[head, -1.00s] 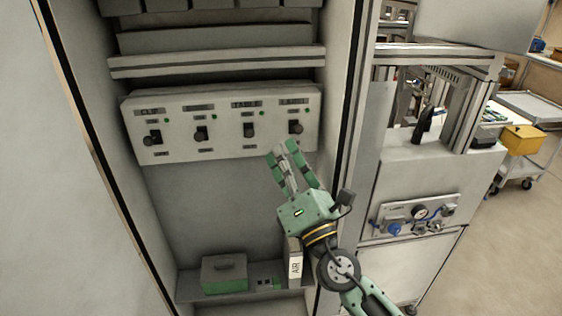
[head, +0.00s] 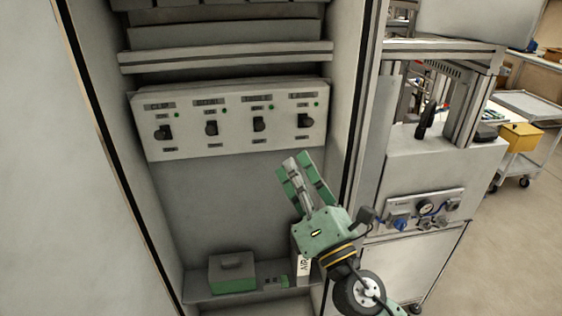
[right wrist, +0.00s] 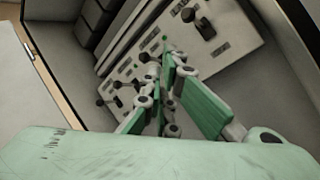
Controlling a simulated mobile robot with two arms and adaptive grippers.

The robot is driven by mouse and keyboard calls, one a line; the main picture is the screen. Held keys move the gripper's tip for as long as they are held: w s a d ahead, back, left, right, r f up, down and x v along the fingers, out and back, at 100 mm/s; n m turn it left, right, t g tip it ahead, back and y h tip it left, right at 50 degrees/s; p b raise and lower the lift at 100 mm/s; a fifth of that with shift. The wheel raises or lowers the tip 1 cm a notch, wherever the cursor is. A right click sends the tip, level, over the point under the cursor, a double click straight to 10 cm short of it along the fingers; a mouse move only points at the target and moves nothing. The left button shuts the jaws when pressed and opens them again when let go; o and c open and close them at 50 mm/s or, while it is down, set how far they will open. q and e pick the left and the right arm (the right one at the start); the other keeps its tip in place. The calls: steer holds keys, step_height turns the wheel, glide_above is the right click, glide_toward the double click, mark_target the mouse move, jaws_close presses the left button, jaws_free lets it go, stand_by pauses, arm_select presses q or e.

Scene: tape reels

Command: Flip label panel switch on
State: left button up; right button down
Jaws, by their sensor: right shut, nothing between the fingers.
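A pale switch panel (head: 236,122) with a row of several dark lever switches is mounted inside the open cabinet. Each switch has a small label above and below and a green light beside it; the label text is too small to read surely. The rightmost switch (head: 305,121) is nearest my right gripper (head: 293,162). That gripper is shut and empty, its fingertips just below the panel's lower edge in the head view. In the right wrist view the panel (right wrist: 228,38) and its switches lie beyond the fingers. My left gripper is not in view.
The cabinet's right wall (head: 350,95) stands close to my right arm. A grey-and-green box (head: 232,272) sits on the lower ledge. The space below the switch panel is open.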

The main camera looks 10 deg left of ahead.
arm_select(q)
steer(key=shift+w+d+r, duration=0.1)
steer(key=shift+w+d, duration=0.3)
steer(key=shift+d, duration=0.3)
arm_select(e)
steer(key=shift+s+d+r, duration=0.15)
steer(key=shift+s+d, duration=0.1)
steer(key=shift+s, duration=0.35)
steer(key=shift+s+d+r, duration=0.1)
steer(key=shift+s+d, duration=0.15)
steer(key=shift+s, duration=0.35)
steer(key=shift+s+d+r, duration=0.15)
steer(key=shift+s+d, duration=0.1)
steer(key=shift+s, duration=0.35)
